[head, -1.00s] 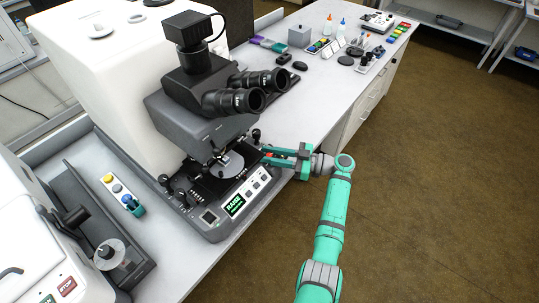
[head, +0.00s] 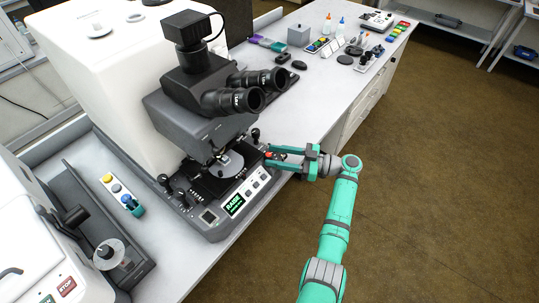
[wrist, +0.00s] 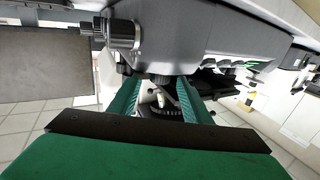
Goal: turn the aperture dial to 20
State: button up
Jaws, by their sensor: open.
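The microscope (head: 205,125) stands on the bench with its dark stage and a green lit display on the front base. My gripper (head: 268,156) is at the right side of the microscope base, its teal fingers pointing left toward it. In the wrist view, the open fingers (wrist: 158,88) reach forward on both sides of a dark round dial with white marks (wrist: 165,113), which appears to be the aperture dial. I cannot tell whether the fingers touch it. Its number cannot be read. In the head view I cannot make the dial out clearly.
Eyepieces (head: 240,98) overhang the stage. A button box (head: 122,194) lies left of the microscope. The bench's right edge runs below my gripper, with open floor beyond.

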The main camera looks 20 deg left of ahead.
jog(key=d, duration=0.8)
jog(key=shift+w, duration=0.35)
